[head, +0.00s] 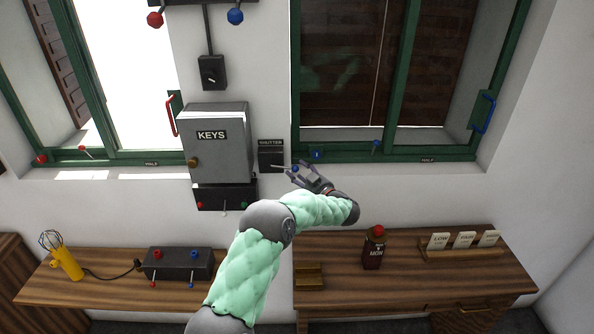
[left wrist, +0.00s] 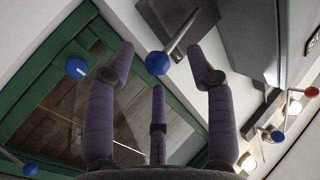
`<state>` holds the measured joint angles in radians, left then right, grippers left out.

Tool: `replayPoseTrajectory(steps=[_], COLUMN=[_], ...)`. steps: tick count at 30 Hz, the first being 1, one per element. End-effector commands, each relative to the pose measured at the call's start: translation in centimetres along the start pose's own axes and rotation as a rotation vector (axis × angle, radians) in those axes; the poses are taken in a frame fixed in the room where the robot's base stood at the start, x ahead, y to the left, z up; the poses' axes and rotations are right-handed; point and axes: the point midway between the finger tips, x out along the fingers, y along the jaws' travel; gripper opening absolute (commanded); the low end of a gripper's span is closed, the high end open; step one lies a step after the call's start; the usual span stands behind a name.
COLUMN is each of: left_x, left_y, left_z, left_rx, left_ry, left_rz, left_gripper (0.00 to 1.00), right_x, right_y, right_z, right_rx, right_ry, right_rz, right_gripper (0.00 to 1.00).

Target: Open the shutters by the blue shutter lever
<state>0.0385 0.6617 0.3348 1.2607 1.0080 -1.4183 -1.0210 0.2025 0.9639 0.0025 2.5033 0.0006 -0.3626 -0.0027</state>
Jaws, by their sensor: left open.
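Dark brown shutters (head: 345,65) stand behind the glass of the right window. The left window is bright, with a brown shutter (head: 58,60) folded at its left side. My right gripper is out of view.
The grey KEYS cabinet (head: 218,150) stands close left of the lever, with a black switch box (head: 224,197) below it. Green window frames carry a blue handle (head: 487,111) and a red handle (head: 172,115). A wooden desk (head: 420,275) with a bottle (head: 374,248) lies below.

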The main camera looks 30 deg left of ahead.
Motion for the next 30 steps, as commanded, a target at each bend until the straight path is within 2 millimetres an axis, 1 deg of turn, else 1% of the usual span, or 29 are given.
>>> replayPoseTrajectory(steps=[1,6,15,17,18,21,30], left_x=[0.6,1.6,1.7,1.7,1.7,1.7,1.7], left_y=[0.0,0.0,0.0,0.0,0.0,0.0,0.1], left_z=[0.0,0.0,0.0,0.0,0.0,0.0,0.1], left_rx=[0.000,0.000,0.000,0.000,0.000,0.000,0.010], left_ry=[0.000,-0.001,0.000,0.000,0.000,0.000,0.006], left_rz=[-0.002,0.000,0.001,0.001,0.001,0.001,0.002], left_gripper=[0.54,0.54,0.54,0.37,0.26,0.00,0.00], right_x=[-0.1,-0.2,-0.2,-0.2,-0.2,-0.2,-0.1], right_y=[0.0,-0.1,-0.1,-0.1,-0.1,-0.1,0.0], right_z=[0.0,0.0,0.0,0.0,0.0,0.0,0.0], right_rx=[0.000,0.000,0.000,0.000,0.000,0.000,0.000], right_ry=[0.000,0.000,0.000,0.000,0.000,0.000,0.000], right_rz=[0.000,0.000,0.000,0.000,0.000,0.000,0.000], right_gripper=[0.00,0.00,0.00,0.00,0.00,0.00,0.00])
